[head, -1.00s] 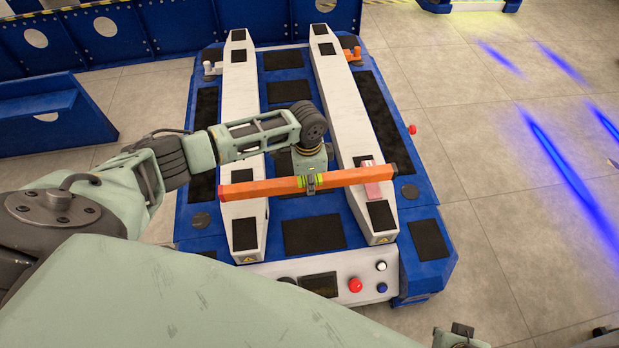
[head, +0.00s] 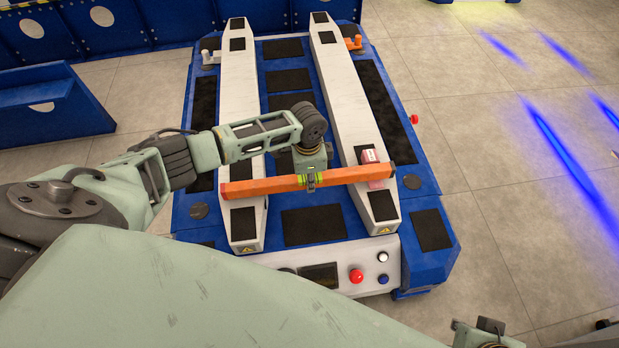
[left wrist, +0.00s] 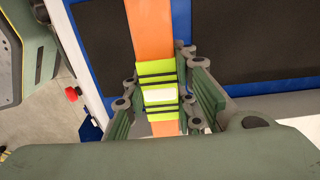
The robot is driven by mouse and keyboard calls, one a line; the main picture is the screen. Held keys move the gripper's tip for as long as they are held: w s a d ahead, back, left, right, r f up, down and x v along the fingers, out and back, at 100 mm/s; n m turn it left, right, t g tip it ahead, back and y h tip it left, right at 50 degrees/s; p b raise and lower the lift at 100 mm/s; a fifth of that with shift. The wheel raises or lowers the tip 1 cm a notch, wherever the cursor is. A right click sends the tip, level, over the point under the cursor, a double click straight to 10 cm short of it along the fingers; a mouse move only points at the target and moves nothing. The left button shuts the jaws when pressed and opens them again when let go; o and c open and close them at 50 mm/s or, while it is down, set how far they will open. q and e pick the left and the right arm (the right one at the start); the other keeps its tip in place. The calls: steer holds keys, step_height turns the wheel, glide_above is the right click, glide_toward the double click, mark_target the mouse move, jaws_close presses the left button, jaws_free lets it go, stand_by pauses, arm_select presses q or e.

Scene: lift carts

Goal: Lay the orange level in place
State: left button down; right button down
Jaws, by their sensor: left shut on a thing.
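The orange level (head: 255,187) is a long orange bar with a yellow-green middle. It lies crosswise over the two white rails, the left rail (head: 238,120) and the right rail (head: 350,110), of the blue lift cart (head: 300,258). I cannot tell whether it touches them. My left gripper (head: 310,182) is shut on the level at its middle. In the left wrist view, the fingers (left wrist: 160,100) flank the yellow-green section, with the orange bar running up the picture. A small pink-and-white block (head: 370,157) sits on the right rail, just behind the level's right end. My right gripper is not clearly visible.
The cart's front panel has a red button (head: 356,276) and smaller buttons. Orange (head: 353,43) and white (head: 208,58) fittings stand at its far corners. A blue barrier (head: 50,105) stands to the left. The floor at right is clear.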

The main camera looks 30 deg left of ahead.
arm_select(q)
steer(key=shift+f, duration=0.25)
stand_by(0.7)
steer(key=shift+f, duration=0.35)
arm_select(e)
steer(key=shift+r, duration=0.25)
arm_select(q)
steer(key=c, duration=1.4)
jaws_free()
steer(key=shift+o, duration=0.2)
arm_select(e)
steer(key=shift+s, duration=0.1)
steer(key=shift+f, duration=0.1)
arm_select(q)
step_height(320, 180, up, 12)
steer(key=shift+s+a+r, duration=0.1)
